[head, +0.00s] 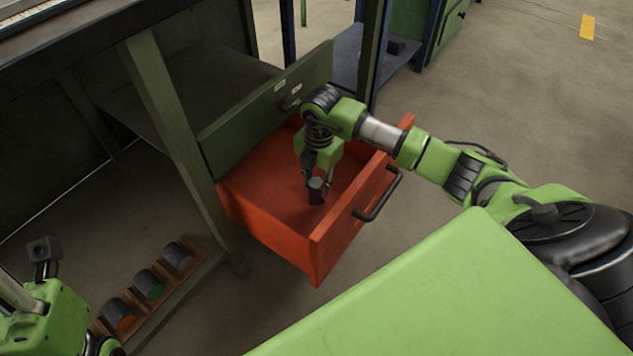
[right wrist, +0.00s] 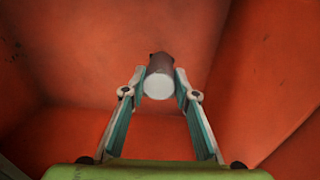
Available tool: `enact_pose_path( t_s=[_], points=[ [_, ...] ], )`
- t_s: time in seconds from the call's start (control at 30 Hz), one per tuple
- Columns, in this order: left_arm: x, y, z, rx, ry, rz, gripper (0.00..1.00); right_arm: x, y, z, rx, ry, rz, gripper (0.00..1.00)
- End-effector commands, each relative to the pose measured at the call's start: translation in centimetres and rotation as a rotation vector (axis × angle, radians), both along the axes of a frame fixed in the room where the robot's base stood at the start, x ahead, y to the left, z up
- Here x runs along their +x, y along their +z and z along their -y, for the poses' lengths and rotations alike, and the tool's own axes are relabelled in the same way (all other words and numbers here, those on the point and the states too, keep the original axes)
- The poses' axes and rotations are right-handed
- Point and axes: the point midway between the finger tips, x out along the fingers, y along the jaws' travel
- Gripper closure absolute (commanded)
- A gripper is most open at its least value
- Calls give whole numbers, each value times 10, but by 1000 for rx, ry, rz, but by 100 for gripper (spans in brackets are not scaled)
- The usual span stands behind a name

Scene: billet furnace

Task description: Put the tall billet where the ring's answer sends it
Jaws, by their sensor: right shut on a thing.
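The tall billet (head: 316,190) is a dark cylinder with a pale grey end. It stands about upright inside the open red drawer (head: 262,195). My right gripper (head: 316,180) points down into the drawer and is shut on it. In the right wrist view, the billet (right wrist: 159,82) sits between the two fingertips (right wrist: 160,85), its pale end facing the camera. I cannot tell whether its lower end touches the drawer floor. My left arm shows only in part at the lower left, and its fingers cannot be made out. No ring is recognisable.
The drawer's front has a dark handle (head: 378,196). A dark green bench frame (head: 168,110) stands behind.

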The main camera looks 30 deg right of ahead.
Motion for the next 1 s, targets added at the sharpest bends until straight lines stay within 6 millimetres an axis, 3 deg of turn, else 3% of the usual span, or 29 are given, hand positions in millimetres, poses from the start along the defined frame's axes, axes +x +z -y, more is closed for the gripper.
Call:
enact_pose_path(
  t_s=[0.4,0.43,0.5,0.83,1.0],
  points=[
    [0,0,1,2,0,5,60,1,-8,-1,2,1,4,100],
    [0,0,1,2,0,5,60,0,-9,0,0,1,0,67],
    [0,1,1,1,-1,6,60,0,-9,0,0,1,0,56],
    [0,2,1,1,-1,10,60,0,-8,0,0,0,0,56],
    [-2,9,0,-2,-1,15,60,1,11,0,0,0,3,56]
  ],
)
